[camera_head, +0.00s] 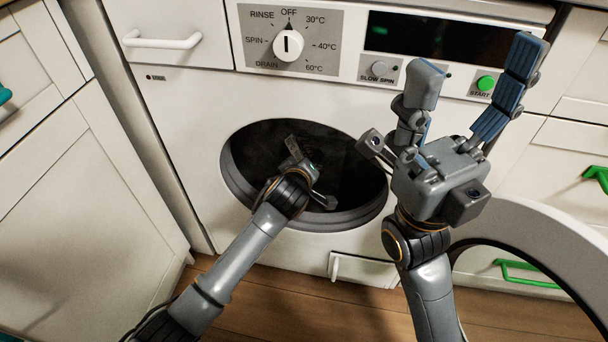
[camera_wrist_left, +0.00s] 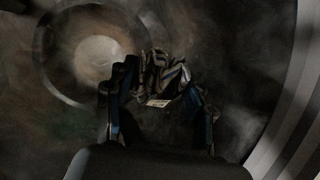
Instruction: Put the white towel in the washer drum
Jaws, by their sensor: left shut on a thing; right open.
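The washer drum (camera_head: 350,165) is dark inside its round opening, with the door swung open. My left gripper (camera_head: 310,172) is inside the opening. In the left wrist view the left gripper (camera_wrist_left: 163,95) is shut on a crumpled cloth (camera_wrist_left: 160,72), which looks dark in the shadow and has a small pale patch. I cannot tell if it is the white towel; no plainly white towel shows. The drum wall (camera_wrist_left: 250,60) surrounds it. My right gripper (camera_head: 472,85) is open and empty, raised in front of the washer's control panel with fingers pointing up.
The open washer door (camera_head: 535,225) stands at the lower right, near my right arm. The panel has a dial (camera_head: 288,46) and a green start button (camera_head: 486,83). White cabinets (camera_head: 70,190) flank the washer. Wooden floor (camera_head: 300,305) shows below.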

